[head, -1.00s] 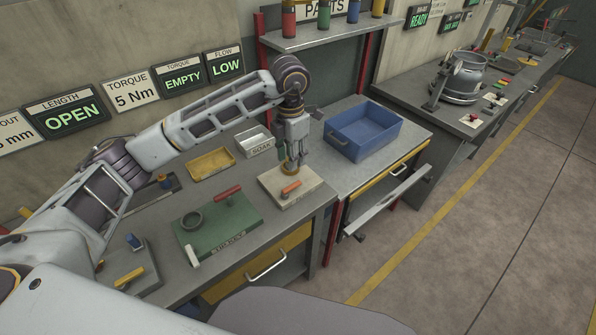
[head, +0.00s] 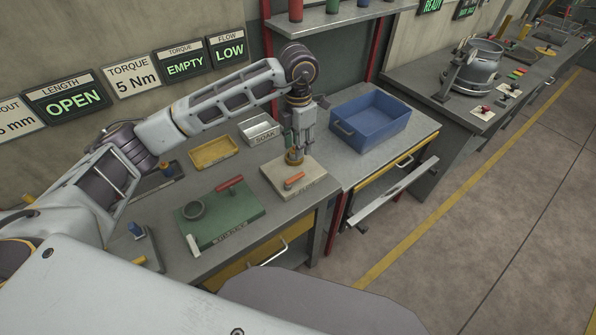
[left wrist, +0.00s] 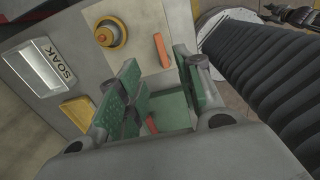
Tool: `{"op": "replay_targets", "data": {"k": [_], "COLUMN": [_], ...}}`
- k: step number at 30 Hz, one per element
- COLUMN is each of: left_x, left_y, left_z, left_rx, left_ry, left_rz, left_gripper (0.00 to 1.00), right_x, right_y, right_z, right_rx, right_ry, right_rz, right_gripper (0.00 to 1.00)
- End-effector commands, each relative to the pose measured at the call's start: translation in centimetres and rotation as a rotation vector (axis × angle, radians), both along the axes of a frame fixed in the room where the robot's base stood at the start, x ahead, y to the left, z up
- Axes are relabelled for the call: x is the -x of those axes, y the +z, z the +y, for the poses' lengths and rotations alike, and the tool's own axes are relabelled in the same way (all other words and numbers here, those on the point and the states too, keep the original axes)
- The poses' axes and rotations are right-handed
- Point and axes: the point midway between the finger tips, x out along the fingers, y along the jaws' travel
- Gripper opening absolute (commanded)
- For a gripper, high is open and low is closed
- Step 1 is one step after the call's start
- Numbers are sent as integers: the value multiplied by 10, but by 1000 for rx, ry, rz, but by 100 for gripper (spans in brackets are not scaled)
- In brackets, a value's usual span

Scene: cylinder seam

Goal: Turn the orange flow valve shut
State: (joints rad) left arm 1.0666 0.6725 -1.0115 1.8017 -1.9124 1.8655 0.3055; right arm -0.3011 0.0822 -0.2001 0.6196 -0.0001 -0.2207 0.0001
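A beige board (head: 309,190) lies on the workbench. It carries a short orange bar handle (head: 294,181) and a round brass-coloured knob (head: 294,158). In the left wrist view the orange bar (left wrist: 162,50) lies just past the fingertips, and the round knob (left wrist: 110,33), with an orange centre, is up and left of it. My left gripper (head: 299,152) points down over the board near the round knob. In the left wrist view its green-padded fingers (left wrist: 158,78) are apart with nothing between them. Contact with the board cannot be told. My right gripper is out of view.
A green board (head: 222,215) with a red handle and a dark ring lies nearer me. A yellow tray (head: 213,151) and the SOAK tray (head: 259,130) lie behind. A blue bin (head: 369,125) stands to the right. The wall sign (head: 228,48) reads FLOW LOW.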

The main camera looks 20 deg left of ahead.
Motion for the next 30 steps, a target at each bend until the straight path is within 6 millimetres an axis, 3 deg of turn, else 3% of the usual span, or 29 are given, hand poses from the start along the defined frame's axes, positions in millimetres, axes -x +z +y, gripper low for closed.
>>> {"op": "replay_targets", "data": {"k": [24,30], "left_x": [1,1], "left_y": [-103,-119], "left_z": [0,0], "left_rx": [-1,0], "left_ry": [0,1], "left_rz": [3,2], "left_gripper": [36,36], "right_x": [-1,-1], "right_y": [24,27], "right_z": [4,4], "right_rx": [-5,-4], "right_ry": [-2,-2], "right_rz": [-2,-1], "right_gripper": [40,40]}}
